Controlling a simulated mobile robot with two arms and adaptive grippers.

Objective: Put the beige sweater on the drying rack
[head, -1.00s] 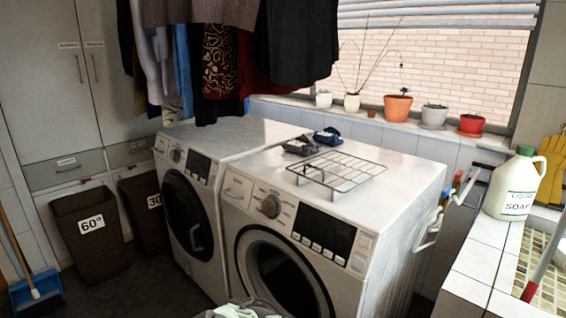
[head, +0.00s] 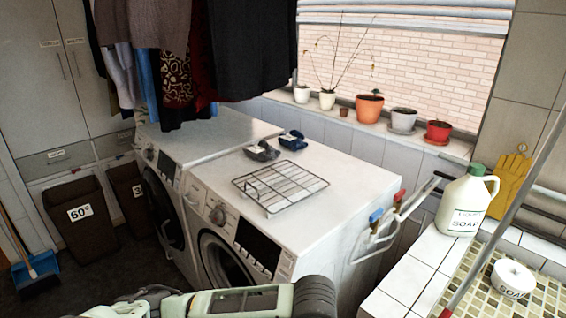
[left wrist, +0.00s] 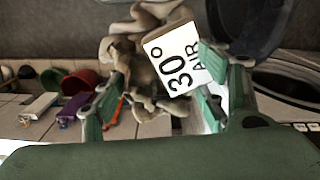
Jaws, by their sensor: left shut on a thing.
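The beige sweater (left wrist: 138,62) is a bunched, folded shape in the left wrist view, with a white label (left wrist: 178,62) reading "30° AIR". My left gripper (left wrist: 157,100) has its green fingers on either side of it and is shut on it. The sweater cannot be made out in the head view, where parts of my own arm show at the bottom edge. A wire rack (head: 280,185) lies flat and empty on the right white machine; I cannot tell if it is the drying rack. My right gripper is not identifiable in view.
Dark clothes (head: 245,50) hang at the upper left. Two white front-loading machines (head: 345,190) stand side by side. A soap jug (head: 465,210) stands on the tiled sink edge at right, by a slanted pole (head: 510,215). Brown baskets (head: 80,235) stand at left.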

